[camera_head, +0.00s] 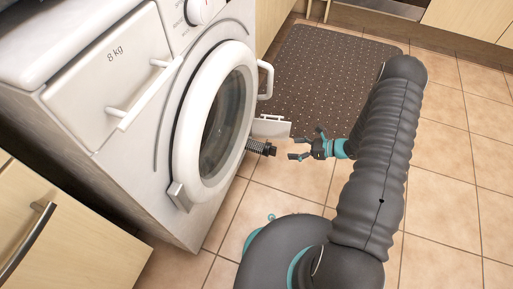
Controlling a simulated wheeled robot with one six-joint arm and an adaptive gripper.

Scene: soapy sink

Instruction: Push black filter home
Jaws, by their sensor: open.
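The black filter (262,148) sticks out from the lower front of the white washing machine (150,190). It is a short ribbed cylinder with a knob-like outer end; its inner end is hidden behind the machine's round door. A small white flap (271,128) stands open just above and beside it. My gripper (298,145) is open and empty, right of the filter. Its fingers point left toward the filter's outer end, with a small gap between them.
The round door (216,120) with its white handle (266,80) is close above the filter. A dark dotted mat (325,75) lies on the tiled floor behind my gripper. Wooden cabinets (55,225) stand at lower left and at the back. The tiles at right (455,150) are clear.

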